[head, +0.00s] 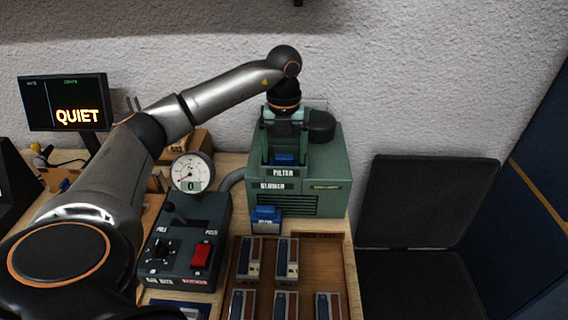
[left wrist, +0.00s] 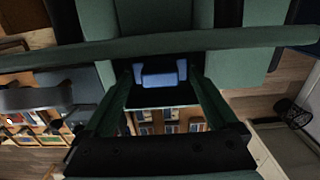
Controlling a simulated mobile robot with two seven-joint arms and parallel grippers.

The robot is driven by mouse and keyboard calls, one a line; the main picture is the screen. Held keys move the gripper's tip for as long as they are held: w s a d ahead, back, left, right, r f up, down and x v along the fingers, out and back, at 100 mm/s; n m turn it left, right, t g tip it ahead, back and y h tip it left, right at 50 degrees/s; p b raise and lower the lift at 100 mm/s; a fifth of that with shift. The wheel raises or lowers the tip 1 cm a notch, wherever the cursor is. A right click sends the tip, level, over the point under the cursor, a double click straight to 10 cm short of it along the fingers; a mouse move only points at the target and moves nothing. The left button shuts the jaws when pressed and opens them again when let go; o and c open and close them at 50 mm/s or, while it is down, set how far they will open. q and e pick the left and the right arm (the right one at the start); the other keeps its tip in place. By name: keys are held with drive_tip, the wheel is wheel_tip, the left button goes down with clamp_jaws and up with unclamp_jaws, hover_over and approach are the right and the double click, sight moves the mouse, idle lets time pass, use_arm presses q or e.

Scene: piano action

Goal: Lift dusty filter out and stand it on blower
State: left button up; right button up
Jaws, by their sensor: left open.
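The green blower (head: 312,192) stands against the wall at the back of the bench, with labels on its front. A blue part, seemingly the filter (head: 284,159), shows in the opening above the FILTER label; its blue grip (left wrist: 161,78) shows in the left wrist view. Its lower body is hidden, so I cannot tell how dusty it is. My left gripper (head: 284,138) points down over that opening. Its fingers are open, one on each side of the blue grip in the wrist view. I cannot tell whether they touch it. My right gripper is not in view.
A second blue piece (head: 266,217) stands in front of the blower. A dark control box (head: 187,235) with a red switch and a round gauge (head: 192,173) are at left. A wooden tray (head: 263,301) holds several grey blocks. A screen (head: 64,103) reads QUIET.

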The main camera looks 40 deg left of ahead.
use_arm(q)
drive_tip(key=shift+c, duration=0.2)
drive_tip(key=c, duration=1.2)
drive_tip(key=shift+o, duration=0.2)
drive_tip(key=shift+r, duration=0.2)
